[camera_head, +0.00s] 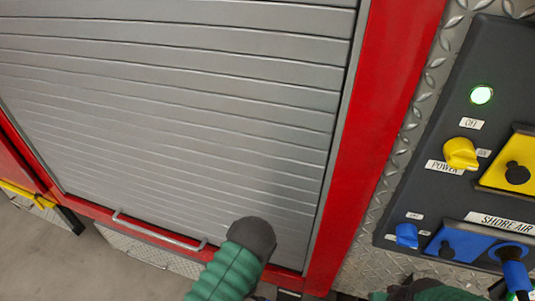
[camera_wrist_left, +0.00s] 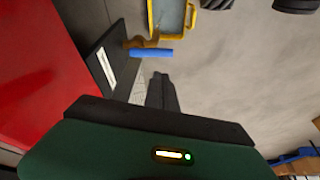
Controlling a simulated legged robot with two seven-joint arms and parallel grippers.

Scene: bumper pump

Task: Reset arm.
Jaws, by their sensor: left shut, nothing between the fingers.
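In the left wrist view my left gripper (camera_wrist_left: 160,92) points away from the green wrist housing, its dark fingers together with nothing between them. In the head view a green arm section of mine with a dark rounded end (camera_head: 250,238) stands in front of the lower shutter; the left fingers are not visible there. Part of another green and dark arm section of mine (camera_head: 425,290) shows at the bottom edge, below the control panel (camera_head: 440,150). No right fingers can be made out.
A grey roller shutter (camera_head: 180,90) with a bottom handle (camera_head: 158,231) sits in a red frame (camera_head: 375,120). The panel has a lit green lamp (camera_head: 481,95), a yellow knob (camera_head: 461,154), a blue knob (camera_head: 407,235) and a blue plug (camera_head: 514,272). Grey floor (camera_head: 30,245) is at lower left.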

